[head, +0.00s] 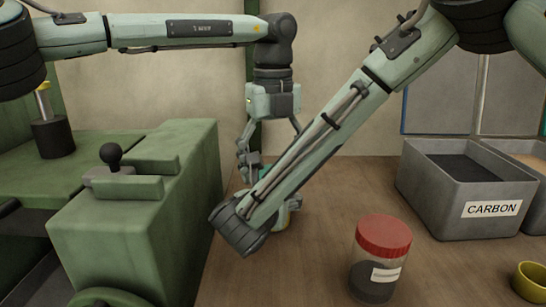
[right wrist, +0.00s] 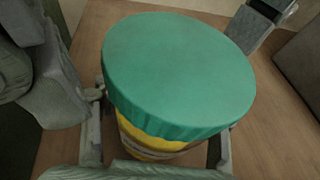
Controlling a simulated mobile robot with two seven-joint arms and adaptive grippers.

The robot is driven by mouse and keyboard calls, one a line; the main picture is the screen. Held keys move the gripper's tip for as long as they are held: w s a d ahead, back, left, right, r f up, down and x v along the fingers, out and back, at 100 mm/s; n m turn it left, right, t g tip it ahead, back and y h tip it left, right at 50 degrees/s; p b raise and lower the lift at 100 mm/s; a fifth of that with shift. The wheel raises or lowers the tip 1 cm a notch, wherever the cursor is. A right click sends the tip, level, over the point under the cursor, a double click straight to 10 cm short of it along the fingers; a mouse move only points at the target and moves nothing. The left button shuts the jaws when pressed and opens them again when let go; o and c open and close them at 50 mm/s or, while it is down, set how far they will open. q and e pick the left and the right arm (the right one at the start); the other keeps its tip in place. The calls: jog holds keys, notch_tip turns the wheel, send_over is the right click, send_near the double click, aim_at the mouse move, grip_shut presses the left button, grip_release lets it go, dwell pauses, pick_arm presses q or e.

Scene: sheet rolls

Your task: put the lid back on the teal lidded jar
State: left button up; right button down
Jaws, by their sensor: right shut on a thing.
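The teal lid (right wrist: 180,70) sits on top of the yellow jar (right wrist: 165,148) in the right wrist view, covering its mouth; I cannot tell whether it is fully seated. My right gripper (right wrist: 158,150) is shut on the jar body, a finger on each side below the lid. In the head view my right forearm hides most of the jar (head: 296,202) and its lid (head: 266,172). My left gripper (head: 270,150) points down over the jar, its fingers spread wide around the lid. One of its fingers shows near the lid's upper right edge in the wrist view; contact is unclear.
A red-lidded jar (head: 378,262) stands at the front right. A grey bin labelled CARBON (head: 468,212) is at the right, with a yellow cup (head: 530,282) near the edge. A green machine (head: 150,225) fills the left. Bare table lies between the jars.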

pick_arm(q)
jog(key=c, duration=1.2)
jog(key=m, duration=0.7)
jog(key=shift+m, duration=0.4)
jog(key=m, duration=0.4)
jog(key=shift+m, duration=0.4)
jog(key=m, duration=0.4)
jog(key=o, duration=1.3)
